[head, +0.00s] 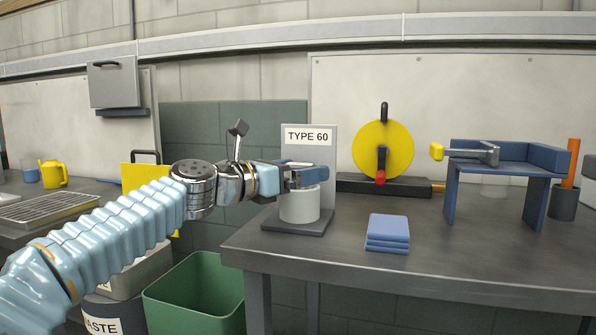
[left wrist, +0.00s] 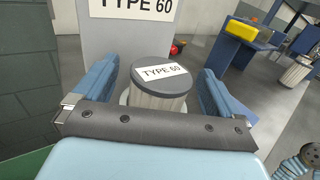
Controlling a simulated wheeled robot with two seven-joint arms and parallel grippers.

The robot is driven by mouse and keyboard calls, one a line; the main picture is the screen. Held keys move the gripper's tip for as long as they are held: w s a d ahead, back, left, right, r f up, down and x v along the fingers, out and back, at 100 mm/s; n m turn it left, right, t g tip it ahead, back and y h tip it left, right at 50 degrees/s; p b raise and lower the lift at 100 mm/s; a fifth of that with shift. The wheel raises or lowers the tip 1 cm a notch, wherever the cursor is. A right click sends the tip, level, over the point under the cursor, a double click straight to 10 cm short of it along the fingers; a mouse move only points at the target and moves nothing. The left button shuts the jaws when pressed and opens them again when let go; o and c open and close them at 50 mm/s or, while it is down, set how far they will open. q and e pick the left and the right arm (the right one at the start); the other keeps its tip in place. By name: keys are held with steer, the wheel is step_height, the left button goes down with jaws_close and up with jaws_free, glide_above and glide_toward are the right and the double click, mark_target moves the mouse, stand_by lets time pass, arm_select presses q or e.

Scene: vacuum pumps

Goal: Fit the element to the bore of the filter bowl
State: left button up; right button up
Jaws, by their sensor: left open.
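The filter bowl (head: 299,206) is a pale cylinder on a dark base, in front of a grey upright plate marked TYPE 60 (head: 308,136). In the left wrist view the element (left wrist: 158,102) has a dark cap labelled TYPE 60 and pale pleated sides. It stands upright, with a pale rim showing around its lower part; how deep it sits is hidden. My left gripper (head: 307,177) is over the bowl's top. Its blue fingers are open on both sides of the element, with visible gaps, as the left wrist view shows (left wrist: 158,84). My right gripper is not in view.
On the bench (head: 400,262) are folded blue cloths (head: 388,232), a yellow disc on a dark stand (head: 383,150) and a blue raised fixture (head: 510,155) with a yellow-ended handle. A green bin (head: 197,295) stands below left. The bench front is mostly clear.

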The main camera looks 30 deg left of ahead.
arm_select(q)
steer(key=v, duration=1.3)
steer(key=shift+s+a, duration=0.15)
steer(key=shift+s, duration=0.2)
